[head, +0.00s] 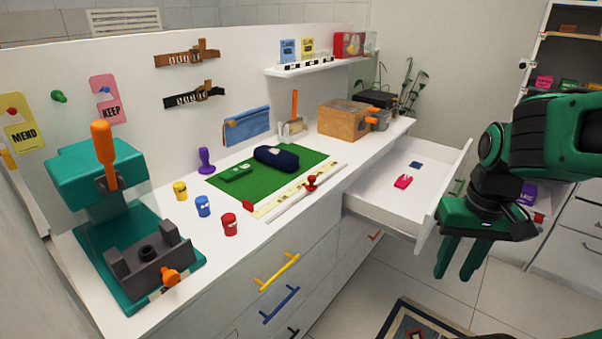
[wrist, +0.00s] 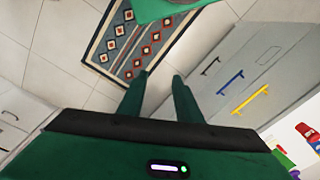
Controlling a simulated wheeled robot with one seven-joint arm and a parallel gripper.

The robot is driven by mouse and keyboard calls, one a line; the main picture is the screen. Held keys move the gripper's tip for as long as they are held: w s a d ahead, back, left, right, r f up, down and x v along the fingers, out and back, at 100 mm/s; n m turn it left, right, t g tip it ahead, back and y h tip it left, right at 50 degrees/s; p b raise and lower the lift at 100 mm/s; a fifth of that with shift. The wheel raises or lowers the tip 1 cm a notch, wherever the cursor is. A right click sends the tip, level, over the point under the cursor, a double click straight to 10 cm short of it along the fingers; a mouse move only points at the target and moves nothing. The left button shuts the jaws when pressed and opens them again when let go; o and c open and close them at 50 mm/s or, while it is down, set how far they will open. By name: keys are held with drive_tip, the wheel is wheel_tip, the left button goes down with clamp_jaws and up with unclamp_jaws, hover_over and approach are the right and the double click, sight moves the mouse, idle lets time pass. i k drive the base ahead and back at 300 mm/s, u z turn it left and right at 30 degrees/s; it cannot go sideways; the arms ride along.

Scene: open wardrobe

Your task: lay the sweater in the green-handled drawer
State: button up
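A dark navy folded bundle (head: 276,157), which looks like the sweater, lies on the green mat (head: 225,190) on the white counter. The drawer at the right end of the counter (head: 370,196) is pulled open, and a bit of green handle (head: 457,187) shows at its front. A small pink item (head: 403,181) and a dark blue one (head: 415,165) lie inside it. My gripper (head: 459,275) hangs pointing down just in front of the open drawer's front, away from the navy bundle. Its fingers are apart and empty, also in the wrist view (wrist: 158,90).
Closed drawers with yellow (head: 276,272), blue (head: 281,305) and black handles sit below the counter. A teal press (head: 95,190) stands at the left. Small coloured pots, a ruler and a wooden box (head: 343,119) crowd the counter. A patterned rug (wrist: 130,48) lies on the floor.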

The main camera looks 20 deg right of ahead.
sight(404, 205)
drive_tip(key=z, duration=2.2)
drive_tip(key=i, duration=0.8)
drive_tip(key=u, duration=2.75)
drive_tip(key=i, duration=1)
drive_tip(key=z, duration=0.1)
